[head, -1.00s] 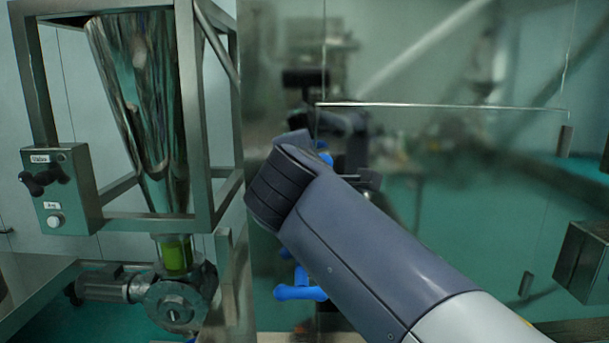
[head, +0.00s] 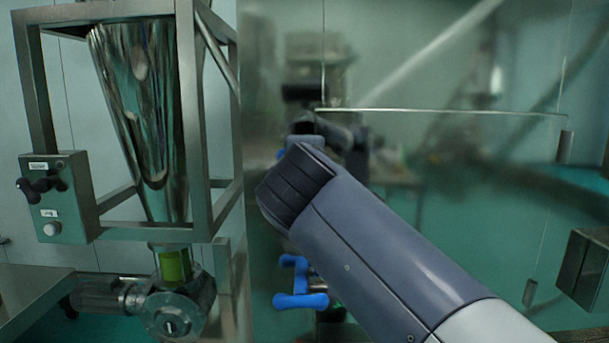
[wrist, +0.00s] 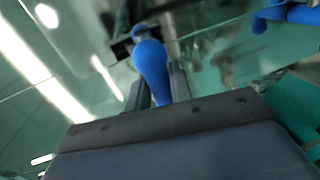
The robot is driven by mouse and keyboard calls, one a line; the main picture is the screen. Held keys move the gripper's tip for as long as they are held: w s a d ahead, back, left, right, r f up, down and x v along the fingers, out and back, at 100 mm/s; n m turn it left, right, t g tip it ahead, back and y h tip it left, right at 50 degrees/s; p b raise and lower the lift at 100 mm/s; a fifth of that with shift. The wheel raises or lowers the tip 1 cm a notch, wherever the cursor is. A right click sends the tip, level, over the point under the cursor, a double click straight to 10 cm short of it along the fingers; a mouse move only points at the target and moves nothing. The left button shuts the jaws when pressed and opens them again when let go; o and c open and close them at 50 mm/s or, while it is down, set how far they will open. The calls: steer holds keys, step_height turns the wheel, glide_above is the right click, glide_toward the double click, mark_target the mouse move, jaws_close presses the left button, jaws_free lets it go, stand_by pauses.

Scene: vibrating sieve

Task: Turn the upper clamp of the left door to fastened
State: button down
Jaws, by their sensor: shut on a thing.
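In the wrist view, a blue clamp handle (wrist: 151,66) with a rounded end sits between the two dark fingers of my gripper (wrist: 156,84), which is shut on it. The handle runs up to a dark mount on the glossy door panel (head: 460,220). In the head view, my forearm hides most of this upper clamp and my gripper; only a little blue (head: 283,154) shows past the arm. A lower blue clamp (head: 300,300) shows below my arm, on the panel's left side. How far the upper handle is turned cannot be told.
A steel frame with a funnel (head: 145,110) stands at the left, with a control box (head: 57,195) on it and a motor unit (head: 170,310) below. Another blue part (wrist: 288,13) shows at the wrist view's top right. A dark box (head: 583,268) is at the right edge.

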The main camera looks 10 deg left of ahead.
steer(key=c, duration=1.3)
jaws_free()
steer(key=shift+s, duration=0.1)
steer(key=b+v, duration=0.2)
steer(key=v, duration=0.8)
steer(key=shift+s, duration=0.35)
steer(key=shift+w, duration=0.1)
steer(key=p+x, duration=0.2)
steer(key=x, duration=0.8)
steer(key=shift+w, duration=0.4)
steer(key=shift+s, duration=0.1)
